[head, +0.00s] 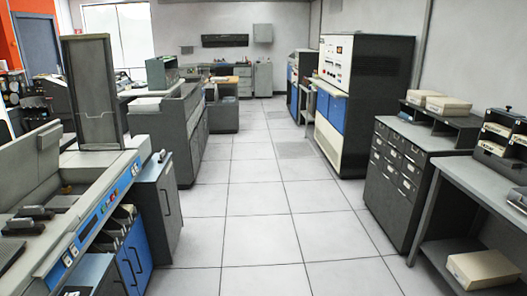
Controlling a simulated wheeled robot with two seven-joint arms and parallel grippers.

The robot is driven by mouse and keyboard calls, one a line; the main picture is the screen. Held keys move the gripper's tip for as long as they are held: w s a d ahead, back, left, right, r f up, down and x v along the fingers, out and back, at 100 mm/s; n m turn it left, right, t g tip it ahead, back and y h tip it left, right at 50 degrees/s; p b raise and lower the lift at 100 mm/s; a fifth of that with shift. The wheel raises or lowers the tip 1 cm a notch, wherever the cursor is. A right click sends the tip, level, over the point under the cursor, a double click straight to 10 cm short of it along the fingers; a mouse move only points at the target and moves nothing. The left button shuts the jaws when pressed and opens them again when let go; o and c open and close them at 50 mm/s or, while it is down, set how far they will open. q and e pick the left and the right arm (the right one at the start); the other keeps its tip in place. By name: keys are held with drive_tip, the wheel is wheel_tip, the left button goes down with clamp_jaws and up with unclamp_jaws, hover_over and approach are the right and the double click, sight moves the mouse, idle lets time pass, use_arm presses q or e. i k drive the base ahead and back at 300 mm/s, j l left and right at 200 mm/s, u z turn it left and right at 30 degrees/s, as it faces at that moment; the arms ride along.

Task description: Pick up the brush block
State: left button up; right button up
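I cannot tell for sure which thing is the brush block. Small dark blocks (37,212) lie on top of the grey card machine (118,188) at the near left; they are too small to identify. Neither of my grippers is in view, and no part of my arms shows.
A tiled floor aisle (255,200) runs clear to the back. A drawer cabinet (397,165) and a grey table (480,180) line the right, with cream boxes (448,106) on the cabinet's shelf and a box (483,268) below the table. A blue-and-white machine (362,85) stands farther back.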

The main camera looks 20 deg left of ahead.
sight(19, 226)
drive_tip(key=i+j+u, duration=0.1)
drive_tip(key=i+u, duration=0.3)
drive_tip(key=i, duration=0.3)
drive_tip(key=i+l+u, duration=0.1)
drive_tip(key=i+u, duration=0.25)
drive_tip(key=i, duration=0.35)
drive_tip(key=i+u, duration=0.35)
drive_tip(key=i+l+u, duration=0.15)
drive_tip(key=i+u, duration=0.15)
drive_tip(key=i, duration=0.15)
drive_tip(key=i+l+u, duration=0.35)
drive_tip(key=i+u, duration=0.2)
drive_tip(key=u, duration=0.2)
drive_tip(key=i+l+u, duration=0.15)
drive_tip(key=u, duration=0.2)
drive_tip(key=i+l+u, duration=0.2)
drive_tip(key=u, duration=0.2)
drive_tip(key=i+l+u, duration=0.2)
drive_tip(key=u, duration=0.2)
drive_tip(key=i+l+u, duration=0.15)
drive_tip(key=l+u, duration=0.2)
drive_tip(key=i+l, duration=0.05)
